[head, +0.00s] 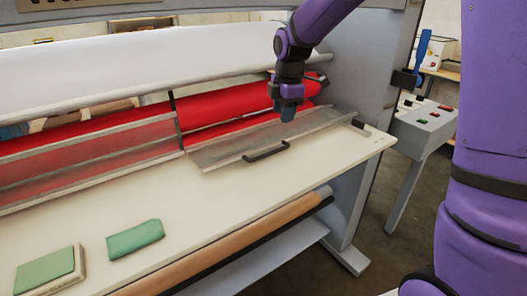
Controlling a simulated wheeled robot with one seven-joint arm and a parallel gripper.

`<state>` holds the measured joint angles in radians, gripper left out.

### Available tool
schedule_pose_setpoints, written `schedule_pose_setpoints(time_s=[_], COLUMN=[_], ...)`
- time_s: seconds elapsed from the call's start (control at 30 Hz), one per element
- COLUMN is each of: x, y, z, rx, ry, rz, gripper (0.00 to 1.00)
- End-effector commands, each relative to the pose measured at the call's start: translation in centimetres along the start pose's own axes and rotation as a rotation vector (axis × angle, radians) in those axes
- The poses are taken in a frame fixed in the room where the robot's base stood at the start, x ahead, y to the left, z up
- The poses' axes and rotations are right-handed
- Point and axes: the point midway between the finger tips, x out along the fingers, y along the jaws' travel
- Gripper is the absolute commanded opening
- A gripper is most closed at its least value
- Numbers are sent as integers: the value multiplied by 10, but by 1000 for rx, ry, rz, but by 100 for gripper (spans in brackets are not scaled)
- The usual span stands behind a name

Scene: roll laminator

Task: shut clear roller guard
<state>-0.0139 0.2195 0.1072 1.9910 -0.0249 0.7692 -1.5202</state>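The clear roller guard (225,152) is a see-through panel with a grey frame and a dark bar handle (266,152) along its front edge. It is swung down and out, lying low over the white table in front of the right part of the red rollers (213,107), which are uncovered there. My gripper (288,114) points down above the guard, up and right of the handle, and seems apart from it. Its fingers are small and dark, and I cannot tell whether they are open.
A second clear panel (80,167) stands in front of the rollers on the left. The white table (205,208) holds a green cloth (135,238) and a green-topped block (45,270) at the front left. A grey control box (425,127) with coloured buttons and a blue-handled lever (422,50) are at right.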

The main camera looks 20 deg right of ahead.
Motion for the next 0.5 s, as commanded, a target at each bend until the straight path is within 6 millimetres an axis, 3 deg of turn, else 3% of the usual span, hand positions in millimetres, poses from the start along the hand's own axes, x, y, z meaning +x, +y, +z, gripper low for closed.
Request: schedule_pose_setpoints(time_s=[0.03,0.17,0.5], x=[14,38,67], y=[8,23,29], z=[-2,-6,-8], rx=[-51,-161,-225], ry=[5,15,21], rz=[-14,-30,-40], gripper=[40,40,40])
